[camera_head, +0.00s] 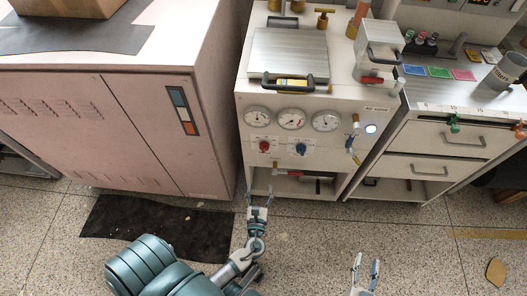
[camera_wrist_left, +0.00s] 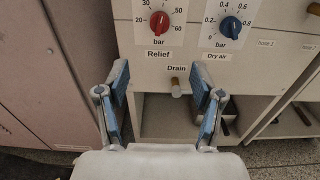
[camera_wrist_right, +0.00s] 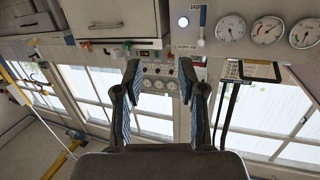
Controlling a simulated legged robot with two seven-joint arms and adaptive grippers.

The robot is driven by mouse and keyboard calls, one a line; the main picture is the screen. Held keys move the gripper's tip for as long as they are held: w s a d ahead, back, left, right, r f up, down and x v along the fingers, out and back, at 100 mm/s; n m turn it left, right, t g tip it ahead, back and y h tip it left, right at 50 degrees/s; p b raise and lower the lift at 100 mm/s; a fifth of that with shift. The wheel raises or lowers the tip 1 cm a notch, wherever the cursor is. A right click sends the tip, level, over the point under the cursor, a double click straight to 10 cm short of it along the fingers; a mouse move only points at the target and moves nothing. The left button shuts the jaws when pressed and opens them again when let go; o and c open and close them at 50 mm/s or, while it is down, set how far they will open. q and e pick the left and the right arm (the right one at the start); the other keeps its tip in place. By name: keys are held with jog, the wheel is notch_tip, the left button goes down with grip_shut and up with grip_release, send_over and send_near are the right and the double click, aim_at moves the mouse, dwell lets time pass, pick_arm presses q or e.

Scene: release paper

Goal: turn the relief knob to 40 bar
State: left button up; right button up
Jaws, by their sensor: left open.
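The red relief knob (camera_head: 264,145) is on the white machine's front panel, below the left gauge. In the left wrist view the red knob (camera_wrist_left: 159,22) sits above the "Relief" label, with bar numbers 20, 30, 50 and 60 visible around it. The top of its scale is cut off and I cannot tell its exact setting. My left gripper (camera_head: 259,194) is open and empty, below and apart from the knob. In the left wrist view its fingers (camera_wrist_left: 161,76) are spread below the knob. My right gripper (camera_head: 367,264) is open and empty, low at the right.
A blue dry air knob (camera_head: 300,149) is right of the red one. Three gauges (camera_head: 291,118) are above. A brass drain fitting (camera_wrist_left: 176,86) sticks out below the "Drain" label. A pink cabinet (camera_head: 130,130) stands left; a drawer unit (camera_head: 436,150) stands right.

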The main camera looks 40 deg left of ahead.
aim_at(264, 151)
pick_arm(q)
jog(key=b+x, duration=0.1)
jog(key=x, duration=1.5)
jog(key=shift+w+f+b, duration=0.1)
jog(key=shift+w+b, duration=0.1)
jog(key=shift+b, duration=0.15)
jog(key=shift+w+a, duration=0.25)
jog(key=shift+w, duration=0.1)
pick_arm(e)
jog(key=r+t, duration=0.3)
jog(key=r, duration=0.1)
jog(key=shift+w+a+y, duration=0.15)
jog(key=shift+a+y, duration=0.2)
jog(key=shift+y, duration=0.05)
pick_arm(q)
jog(key=c, duration=1.1)
jog(key=shift+n, duration=0.3)
jog(key=shift+c, duration=0.2)
